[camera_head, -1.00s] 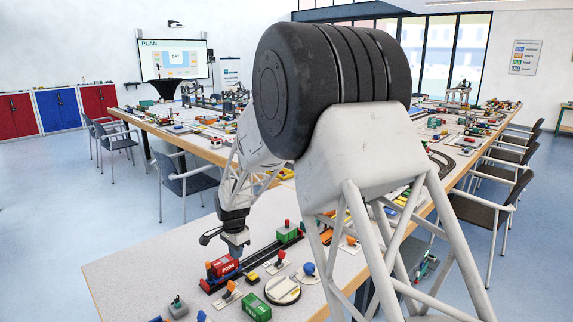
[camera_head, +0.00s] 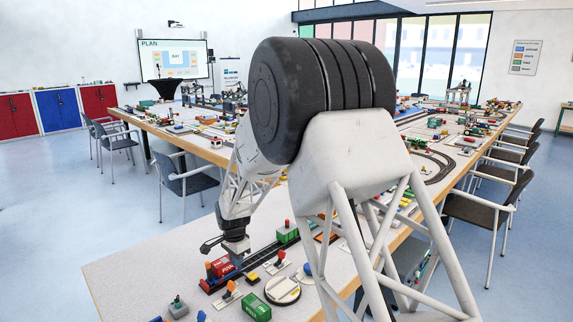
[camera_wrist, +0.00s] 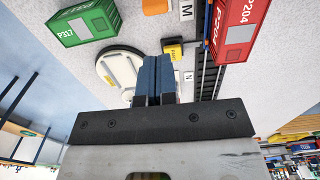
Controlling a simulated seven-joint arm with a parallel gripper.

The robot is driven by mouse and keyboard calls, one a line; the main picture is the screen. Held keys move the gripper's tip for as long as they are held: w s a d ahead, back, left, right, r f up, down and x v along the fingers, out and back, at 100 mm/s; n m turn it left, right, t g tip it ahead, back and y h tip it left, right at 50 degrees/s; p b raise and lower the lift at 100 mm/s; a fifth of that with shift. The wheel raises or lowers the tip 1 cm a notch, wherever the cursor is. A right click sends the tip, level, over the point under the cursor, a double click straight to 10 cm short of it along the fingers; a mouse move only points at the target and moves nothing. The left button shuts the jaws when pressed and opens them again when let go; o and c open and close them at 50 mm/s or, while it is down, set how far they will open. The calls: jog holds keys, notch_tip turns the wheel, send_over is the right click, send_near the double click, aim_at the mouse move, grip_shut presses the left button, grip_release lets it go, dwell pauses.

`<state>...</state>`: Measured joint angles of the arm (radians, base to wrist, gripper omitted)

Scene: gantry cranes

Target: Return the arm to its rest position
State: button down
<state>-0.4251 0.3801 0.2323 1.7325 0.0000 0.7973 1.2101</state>
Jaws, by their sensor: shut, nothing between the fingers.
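My gripper (camera_head: 236,249) hangs above the near table, close to the red container car marked P204 (camera_head: 221,267). In the wrist view my gripper (camera_wrist: 154,76) has its two blue fingers side by side, shut and empty. The red container (camera_wrist: 235,28) is at the upper right there, apart from the fingers. My arm bends at the large dark joint in the middle of the head view. The head view does not show the fingertips clearly.
The near table (camera_head: 135,277) holds a green container P317 (camera_head: 255,306), a round white turntable (camera_head: 282,291), a track (camera_head: 262,253) and a green wagon (camera_head: 287,233). A small yellow block (camera_wrist: 173,50) lies near the fingers in the wrist view. Chairs stand around the far tables.

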jog(key=shift+f, duration=2.35)
jog(key=shift+f, duration=0.2)
jog(key=shift+f, duration=1.3)
